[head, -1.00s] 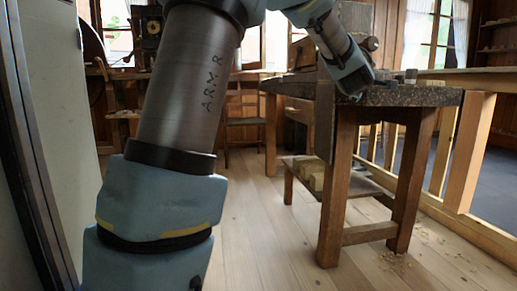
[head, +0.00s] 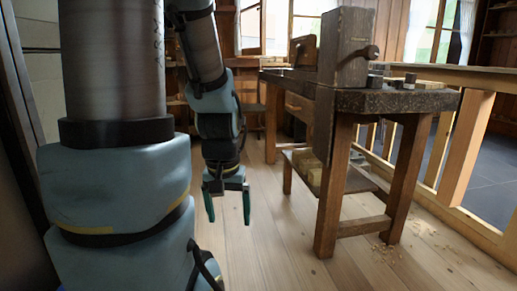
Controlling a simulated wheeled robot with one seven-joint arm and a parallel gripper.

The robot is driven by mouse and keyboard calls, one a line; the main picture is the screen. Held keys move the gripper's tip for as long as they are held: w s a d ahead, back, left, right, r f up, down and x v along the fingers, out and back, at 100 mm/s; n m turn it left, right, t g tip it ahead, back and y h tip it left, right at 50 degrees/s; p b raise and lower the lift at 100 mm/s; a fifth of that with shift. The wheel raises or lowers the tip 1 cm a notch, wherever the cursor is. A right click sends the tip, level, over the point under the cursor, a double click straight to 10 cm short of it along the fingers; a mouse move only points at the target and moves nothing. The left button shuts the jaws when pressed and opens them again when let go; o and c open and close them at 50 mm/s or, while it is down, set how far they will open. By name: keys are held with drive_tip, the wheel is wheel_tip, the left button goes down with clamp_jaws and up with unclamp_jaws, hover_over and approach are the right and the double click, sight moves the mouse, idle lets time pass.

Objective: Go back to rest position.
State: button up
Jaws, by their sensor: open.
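My gripper (head: 228,205) hangs below my arm, fingers pointing down, over the wooden floor left of the workbench. Its two greenish fingers are apart with nothing between them. My arm fills the left part of the head view and hides what lies behind it.
The workbench (head: 395,100) stands at centre right, with a wooden vise (head: 345,48) on its near left end and small blocks (head: 410,79) on top. Light wooden blocks (head: 308,170) lie on its lower shelf. A wooden railing (head: 468,150) runs along the right.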

wheel_tip(320, 180, up, 34)
drive_tip(key=p, duration=3.2)
drive_tip(key=shift+w, duration=0.1)
